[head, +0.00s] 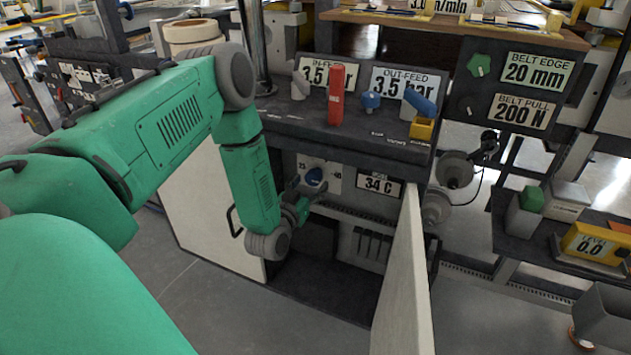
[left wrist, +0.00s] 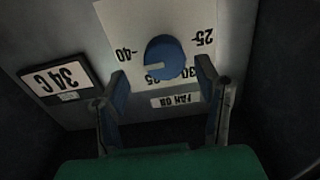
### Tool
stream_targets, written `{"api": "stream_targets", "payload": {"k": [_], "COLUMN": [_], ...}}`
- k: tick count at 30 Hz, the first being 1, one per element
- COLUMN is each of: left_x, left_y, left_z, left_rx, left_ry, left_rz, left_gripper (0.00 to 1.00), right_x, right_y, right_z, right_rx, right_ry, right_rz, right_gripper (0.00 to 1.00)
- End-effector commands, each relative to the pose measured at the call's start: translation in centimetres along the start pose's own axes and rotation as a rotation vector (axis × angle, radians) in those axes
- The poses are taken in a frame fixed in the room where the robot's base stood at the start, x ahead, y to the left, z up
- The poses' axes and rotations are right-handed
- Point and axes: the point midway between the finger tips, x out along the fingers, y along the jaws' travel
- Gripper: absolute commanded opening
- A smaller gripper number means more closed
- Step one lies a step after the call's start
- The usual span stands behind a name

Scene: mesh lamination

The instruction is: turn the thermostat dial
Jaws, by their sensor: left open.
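The thermostat dial (left wrist: 165,57) is a round blue knob on a white scale plate (left wrist: 190,22), upside down in the left wrist view. Its pale mark points left in that view, between the 35 and 40 labels. In the head view the dial (head: 315,177) sits inside the open cabinet. My left gripper (left wrist: 163,82) is open, one finger near each side of the dial; I cannot tell whether they touch it. It also shows in the head view (head: 299,197), partly behind its own wrist. A display (left wrist: 62,78) beside the dial reads 34 C. My right gripper is not in view.
White cabinet doors stand open at the left (head: 205,205) and right (head: 405,285) of the dial. The bench top (head: 375,135) overhangs it, carrying a red lever (head: 336,95) and blue knobs. Bare floor (head: 490,310) lies to the right.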

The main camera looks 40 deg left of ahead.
Motion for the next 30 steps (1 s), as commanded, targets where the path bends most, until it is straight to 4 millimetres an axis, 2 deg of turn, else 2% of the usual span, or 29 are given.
{"api": "stream_targets", "payload": {"k": [3, 7, 18, 19, 21, 23, 30], "left_x": [2.0, 3.3, 3.8, 3.7, 3.7, 3.7, 3.7], "left_y": [-0.3, -0.5, -0.2, -0.2, -0.1, -0.1, -0.2], "left_z": [0.2, 0.4, 0.1, 0.1, 0.0, 0.0, 0.1], "left_rx": [-0.003, -0.005, -0.002, -0.002, -0.001, -0.001, -0.012], "left_ry": [0.001, -0.001, -0.002, -0.001, -0.001, -0.001, -0.001], "left_rz": [-0.002, -0.002, -0.001, -0.001, -0.001, -0.001, 0.003], "left_gripper": [0.58, 0.58, 0.58, 0.51, 0.26, 0.07, 0.07], "right_x": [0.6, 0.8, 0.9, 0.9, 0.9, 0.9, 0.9], "right_y": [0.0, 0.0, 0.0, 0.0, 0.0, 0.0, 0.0], "right_z": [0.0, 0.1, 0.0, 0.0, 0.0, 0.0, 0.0], "right_rx": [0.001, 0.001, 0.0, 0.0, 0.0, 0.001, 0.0], "right_ry": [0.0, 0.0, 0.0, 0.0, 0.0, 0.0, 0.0], "right_rz": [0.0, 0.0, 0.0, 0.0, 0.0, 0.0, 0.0], "right_gripper": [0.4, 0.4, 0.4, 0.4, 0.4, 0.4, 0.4]}}
